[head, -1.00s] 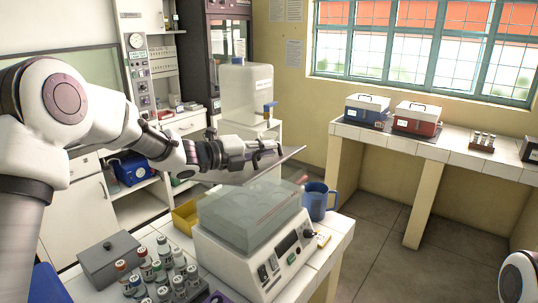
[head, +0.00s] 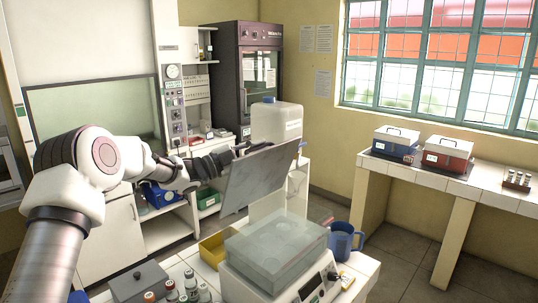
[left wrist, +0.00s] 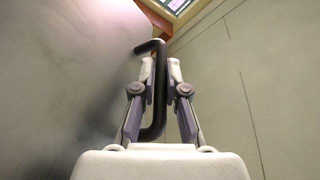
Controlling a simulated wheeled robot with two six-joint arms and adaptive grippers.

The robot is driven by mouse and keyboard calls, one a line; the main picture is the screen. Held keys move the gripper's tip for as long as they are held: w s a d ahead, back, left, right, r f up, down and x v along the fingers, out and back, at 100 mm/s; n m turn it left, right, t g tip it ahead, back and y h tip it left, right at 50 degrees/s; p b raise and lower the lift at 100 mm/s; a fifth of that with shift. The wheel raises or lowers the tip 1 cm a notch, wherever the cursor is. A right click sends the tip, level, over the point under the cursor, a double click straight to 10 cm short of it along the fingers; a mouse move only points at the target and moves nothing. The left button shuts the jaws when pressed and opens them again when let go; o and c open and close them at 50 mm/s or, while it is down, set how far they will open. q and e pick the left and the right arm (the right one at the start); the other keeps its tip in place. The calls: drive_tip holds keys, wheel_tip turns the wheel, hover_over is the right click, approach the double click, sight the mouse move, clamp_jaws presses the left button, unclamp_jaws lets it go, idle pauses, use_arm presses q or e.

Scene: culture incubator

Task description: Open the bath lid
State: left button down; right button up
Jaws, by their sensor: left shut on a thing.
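The bath (head: 308,287) is a white box with dials on its front and a clear, see-through upper part (head: 275,250). Its grey lid (head: 255,182) stands steeply tilted up above the back of the bath. My left gripper (head: 243,150) is at the lid's upper left edge. In the left wrist view its two fingers (left wrist: 160,85) are shut on the lid's black handle (left wrist: 157,100), and the lid's grey face (left wrist: 70,70) fills the left side. The handle is hard to make out in the head view. My right gripper is not in view.
A blue mug (head: 342,242) stands close to the right of the bath, and a yellow bin (head: 217,248) to its left. Capped vials (head: 185,293) and a grey box (head: 140,282) are at the front left. A large white jug (head: 277,122) stands behind the lid.

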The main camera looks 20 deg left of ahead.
use_arm(q)
drive_tip(key=shift+w+a+r+n+t, duration=0.1)
drive_tip(key=shift+w+a+n+t, duration=0.15)
drive_tip(key=shift+a+n, duration=0.4)
drive_tip(key=shift+w+a+n+t, duration=0.2)
drive_tip(key=shift+a+n, duration=0.3)
drive_tip(key=shift+a, duration=0.2)
drive_tip(key=shift+w+a+r+n+t, duration=0.1)
drive_tip(key=shift+w+a+n+t, duration=0.15)
drive_tip(key=shift+a+n, duration=0.4)
drive_tip(key=c, duration=1.5)
unclamp_jaws()
drive_tip(key=shift+f, duration=0.1)
drive_tip(key=shift+w, duration=0.1)
drive_tip(key=v, duration=1.2)
drive_tip(key=shift+d, duration=0.15)
